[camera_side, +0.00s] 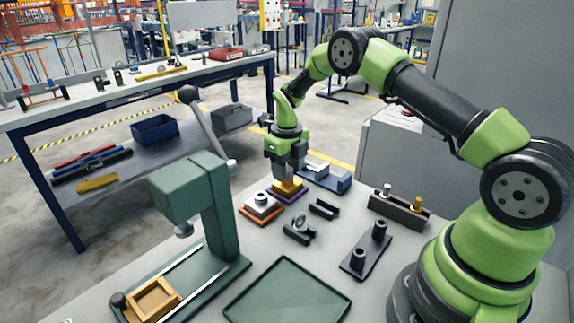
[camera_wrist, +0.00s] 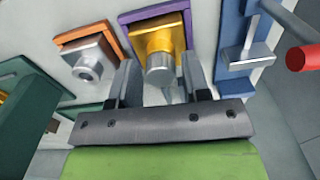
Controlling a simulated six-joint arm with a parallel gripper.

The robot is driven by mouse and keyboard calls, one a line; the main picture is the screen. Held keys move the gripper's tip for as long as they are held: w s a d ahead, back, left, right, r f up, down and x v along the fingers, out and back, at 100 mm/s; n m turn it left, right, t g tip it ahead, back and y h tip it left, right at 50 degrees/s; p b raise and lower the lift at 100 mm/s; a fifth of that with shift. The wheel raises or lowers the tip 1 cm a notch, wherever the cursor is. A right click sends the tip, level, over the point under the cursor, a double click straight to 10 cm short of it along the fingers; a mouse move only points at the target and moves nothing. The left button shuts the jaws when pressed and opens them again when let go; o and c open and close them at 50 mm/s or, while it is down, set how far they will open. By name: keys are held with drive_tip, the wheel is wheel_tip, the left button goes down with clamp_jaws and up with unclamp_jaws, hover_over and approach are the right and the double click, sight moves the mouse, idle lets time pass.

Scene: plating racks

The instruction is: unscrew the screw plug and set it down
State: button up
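A gold block (camera_wrist: 160,36) on a purple base plate (camera_wrist: 124,18) carries a silver cylindrical plug (camera_wrist: 160,69) in the wrist view. In the side view the gold block (camera_side: 288,187) sits directly under my gripper (camera_side: 287,174), which points down, and the plug is hidden there. My gripper also shows in the wrist view (camera_wrist: 160,84). Its two dark fingers are spread, one on each side of the plug, with a gap visible on both sides. I cannot tell how far down the plug the fingertips reach.
A silver block with a knob (camera_wrist: 85,62) on an orange plate (camera_wrist: 64,39) stands to the left. A blue fixture (camera_side: 327,179) stands to the right. A green press (camera_side: 198,205), a peg rack (camera_side: 398,208), a two-post holder (camera_side: 366,250), and an empty green tray (camera_side: 287,294) are nearby.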

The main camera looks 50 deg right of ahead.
clamp_jaws()
drive_tip(key=n, duration=0.9)
drive_tip(key=n, duration=0.4)
drive_tip(key=shift+n, duration=0.3)
drive_tip(key=n, duration=0.4)
drive_tip(key=shift+n, duration=0.4)
